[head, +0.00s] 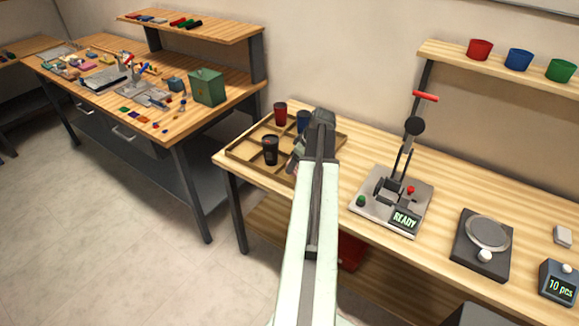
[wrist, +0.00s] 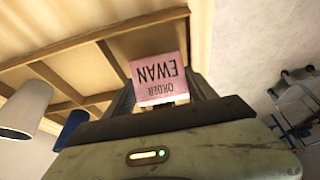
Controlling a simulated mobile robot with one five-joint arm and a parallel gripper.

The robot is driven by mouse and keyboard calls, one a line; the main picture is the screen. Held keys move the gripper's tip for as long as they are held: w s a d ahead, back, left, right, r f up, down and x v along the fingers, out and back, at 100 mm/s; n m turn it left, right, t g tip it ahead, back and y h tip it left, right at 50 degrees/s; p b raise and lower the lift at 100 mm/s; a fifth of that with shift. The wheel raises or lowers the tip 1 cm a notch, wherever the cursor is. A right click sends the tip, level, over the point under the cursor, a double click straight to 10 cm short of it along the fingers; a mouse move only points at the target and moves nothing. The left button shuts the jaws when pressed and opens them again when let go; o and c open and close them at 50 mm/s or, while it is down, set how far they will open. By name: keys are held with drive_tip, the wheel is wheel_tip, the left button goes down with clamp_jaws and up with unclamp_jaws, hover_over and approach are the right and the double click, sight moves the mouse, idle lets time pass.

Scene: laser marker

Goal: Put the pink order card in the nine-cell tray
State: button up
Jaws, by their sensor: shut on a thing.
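The pink order card (wrist: 158,70) shows in the wrist view, with "ORDER EWAN" printed on it upside down. My gripper (wrist: 160,92) is shut on the card, one dark finger on each side. The wooden nine-cell tray (head: 242,155) stands at the left end of the workbench in the head view. Its dividers (wrist: 62,83) show behind the card in the wrist view.
A red cup (head: 280,114), a blue cup (head: 303,121) and a black cup (head: 270,150) stand in the tray, close to my gripper. A lever press (head: 391,200) marked READY stands to the right, then a scale (head: 483,250). Bare bench top lies between tray and press.

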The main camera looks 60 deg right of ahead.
drive_tip(key=shift+w+d, duration=0.4)
drive_tip(key=shift+d, duration=0.25)
wheel_tip(320, 180, down, 4)
drive_tip(key=b, duration=0.4)
drive_tip(key=shift+s, duration=0.15)
drive_tip(key=shift+w+a+r, duration=0.15)
drive_tip(key=shift+w+a, duration=0.05)
drive_tip(key=shift+w, duration=0.05)
drive_tip(key=o, duration=1.4)
drive_tip(key=shift+c, duration=0.2)
